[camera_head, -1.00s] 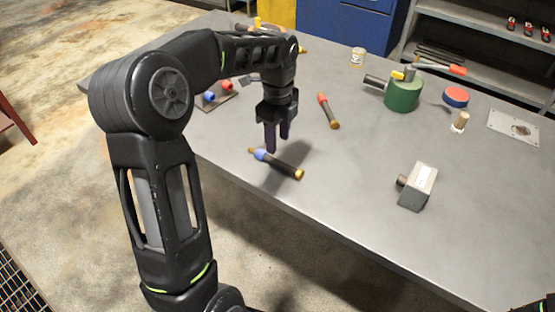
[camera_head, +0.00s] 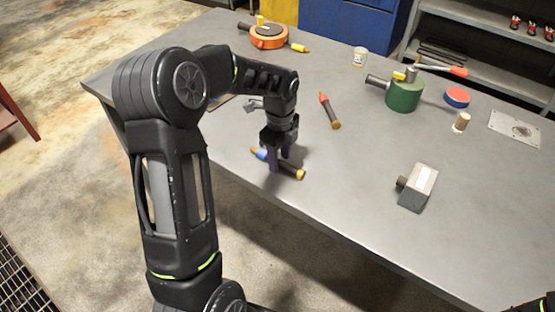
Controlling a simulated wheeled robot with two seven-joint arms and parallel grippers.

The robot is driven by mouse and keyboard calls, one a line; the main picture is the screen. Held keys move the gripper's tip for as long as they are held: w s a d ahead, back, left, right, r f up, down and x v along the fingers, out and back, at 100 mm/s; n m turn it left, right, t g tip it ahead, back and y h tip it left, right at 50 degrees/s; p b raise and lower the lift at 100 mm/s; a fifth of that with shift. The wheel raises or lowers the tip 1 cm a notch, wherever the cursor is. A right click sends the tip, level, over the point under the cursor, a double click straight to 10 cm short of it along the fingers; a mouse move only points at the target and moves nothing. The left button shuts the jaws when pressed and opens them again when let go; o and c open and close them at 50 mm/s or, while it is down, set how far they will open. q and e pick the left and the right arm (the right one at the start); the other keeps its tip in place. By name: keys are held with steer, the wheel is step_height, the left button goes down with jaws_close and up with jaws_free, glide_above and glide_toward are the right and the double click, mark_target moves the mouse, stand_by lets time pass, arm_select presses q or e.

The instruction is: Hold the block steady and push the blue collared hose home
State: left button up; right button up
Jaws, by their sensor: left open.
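The blue collared hose (camera_head: 292,172) is a short dark hose with a blue collar and brass-coloured ends, lying on the table near its front edge. My left gripper (camera_head: 279,165) is open, pointing down, with its fingers low over the middle of this hose and hiding part of it. I cannot tell whether the fingers touch it. The block (camera_head: 416,187) is a grey box with a pale label on top and a dark stub on its left side. It stands at the front right of the table, well apart from my left gripper.
A red collared hose (camera_head: 330,111) lies behind my left gripper. A green cylinder (camera_head: 404,95), an orange round part (camera_head: 269,37), a small can (camera_head: 359,57), a red-and-blue disc (camera_head: 457,97) and a cork-like plug (camera_head: 461,122) stand farther back. The table (camera_head: 345,190) is bare between hose and block.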

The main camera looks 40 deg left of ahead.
arm_select(q)
steer(key=shift+f, duration=0.4)
jaws_close()
stand_by(0.5)
